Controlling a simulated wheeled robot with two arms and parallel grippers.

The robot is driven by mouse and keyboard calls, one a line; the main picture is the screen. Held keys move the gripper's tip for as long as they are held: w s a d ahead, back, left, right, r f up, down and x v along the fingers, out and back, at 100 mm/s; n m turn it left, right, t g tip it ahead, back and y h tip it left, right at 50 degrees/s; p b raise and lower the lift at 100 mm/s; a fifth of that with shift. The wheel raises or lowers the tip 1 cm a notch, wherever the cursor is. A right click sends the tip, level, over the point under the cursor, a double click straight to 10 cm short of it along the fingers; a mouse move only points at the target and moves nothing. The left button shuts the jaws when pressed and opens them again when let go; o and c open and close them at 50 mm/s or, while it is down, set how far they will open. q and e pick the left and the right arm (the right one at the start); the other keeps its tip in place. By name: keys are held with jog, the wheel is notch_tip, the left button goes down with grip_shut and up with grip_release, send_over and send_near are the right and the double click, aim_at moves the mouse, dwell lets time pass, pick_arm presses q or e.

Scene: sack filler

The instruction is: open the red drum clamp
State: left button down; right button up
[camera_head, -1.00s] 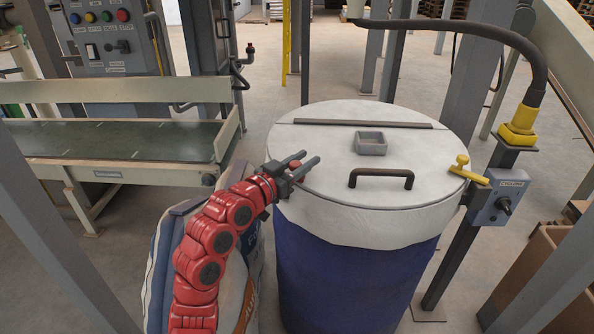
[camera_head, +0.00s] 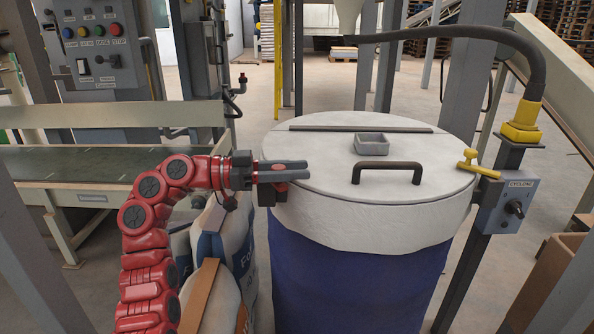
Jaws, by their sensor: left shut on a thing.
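The drum (camera_head: 350,285) is blue, with a pale liner over its top edge and a round pale lid (camera_head: 320,155). The red clamp (camera_head: 281,186) sits at the left rim of the lid, mostly hidden by my fingers. My left gripper (camera_head: 285,171) comes in level from the left and is shut on the red clamp, its fingers pointing right over the lid edge. Whether the clamp is fully swung is hidden. My right gripper is not in view.
A yellow clamp (camera_head: 477,167) is at the lid's right edge, beside a grey switch box (camera_head: 507,203). The lid bears a dark handle (camera_head: 387,167) and a small grey tray (camera_head: 371,144). Filled sacks (camera_head: 222,245) stand left of the drum. A conveyor (camera_head: 85,165) lies further left.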

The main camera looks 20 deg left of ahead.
pick_arm(q)
jog(key=shift+s+a+m+g, duration=0.1)
jog(key=shift+s+m+g, duration=0.15)
jog(key=shift+m+g, duration=0.25)
jog(key=shift+g, duration=0.3)
jog(key=c, duration=0.5)
grip_release()
jog(key=shift+c, duration=0.2)
jog(key=p+v, duration=0.1)
jog(key=v, duration=0.6)
jog(key=shift+a, duration=0.25)
jog(key=shift+s+f, duration=0.1)
jog(key=shift+s, duration=0.05)
